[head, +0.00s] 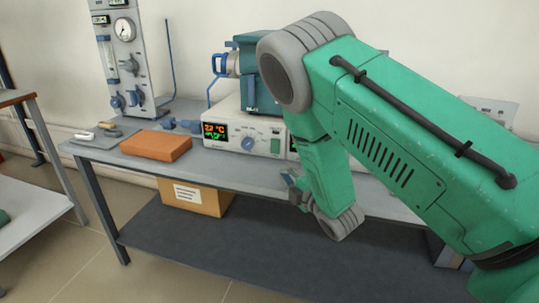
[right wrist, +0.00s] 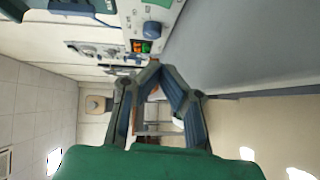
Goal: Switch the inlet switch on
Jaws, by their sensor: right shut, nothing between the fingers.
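A grey upright panel (head: 143,75) with a round gauge, a flow tube, a grey knob (head: 138,56) and blue knobs (head: 117,102) stands at the back left of the bench. I cannot tell which control is the inlet switch. My right gripper (head: 289,184) is near the bench's front edge, right of the panel and well apart from it. Its arm hides part of the bench. In the right wrist view the fingers (right wrist: 155,68) meet at the tips with nothing between them. My left gripper is not in view.
A white furnace unit (head: 238,121) with a lit display and a blue knob (head: 248,143) stands mid-bench. An orange brick-like block (head: 157,147) lies left of it. A cardboard box (head: 192,197) sits on the lower shelf. The strip of bench (head: 235,176) before the furnace is clear.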

